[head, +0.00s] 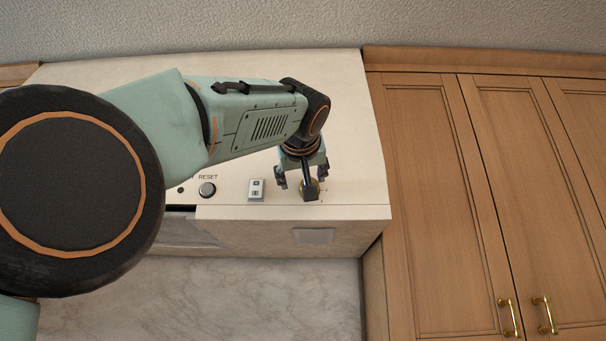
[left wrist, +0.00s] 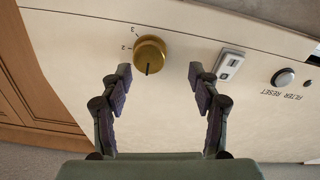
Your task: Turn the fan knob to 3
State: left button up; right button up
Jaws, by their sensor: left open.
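The fan knob is a round brass dial with a dark pointer line. In the left wrist view the knob (left wrist: 150,53) sits just beyond my open fingers, nearer the left finger, with the marks 2 and 3 at its left. Its pointer line points down in that view, away from the 2 and 3. My left gripper (left wrist: 158,75) is open and empty, its fingers apart from the knob. In the head view my left gripper (head: 301,180) is over the panel and partly hides the knob (head: 320,185). My right gripper is not in view.
Wooden cabinets (head: 430,200) stand to the right. A marble surface (head: 220,300) lies below the hood.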

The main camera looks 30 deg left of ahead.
aim_at(313, 180)
pick_arm(q)
jog(key=p+x, duration=0.1)
jog(key=x, duration=0.3)
jog(key=shift+d+f+p, duration=0.15)
jog(key=shift+d+p, duration=0.05)
jog(key=shift+p, duration=0.1)
jog(key=shift+w+a+f, duration=0.1)
jog(key=shift+w+a, duration=0.1)
jog(key=shift+c, duration=0.8)
jog(key=d, duration=0.2)
jog(key=shift+s+d+r, duration=0.25)
jog(key=shift+d+r, duration=0.1)
jog(key=c, duration=0.4)
jog(key=shift+s+a, duration=0.15)
jog(key=shift+a, duration=0.4)
jog(key=c, duration=0.3)
jog(key=shift+c, duration=0.9)
jog(key=shift+d, duration=0.25)
jog(key=shift+c, duration=0.7)
jog(key=shift+a, duration=0.1)
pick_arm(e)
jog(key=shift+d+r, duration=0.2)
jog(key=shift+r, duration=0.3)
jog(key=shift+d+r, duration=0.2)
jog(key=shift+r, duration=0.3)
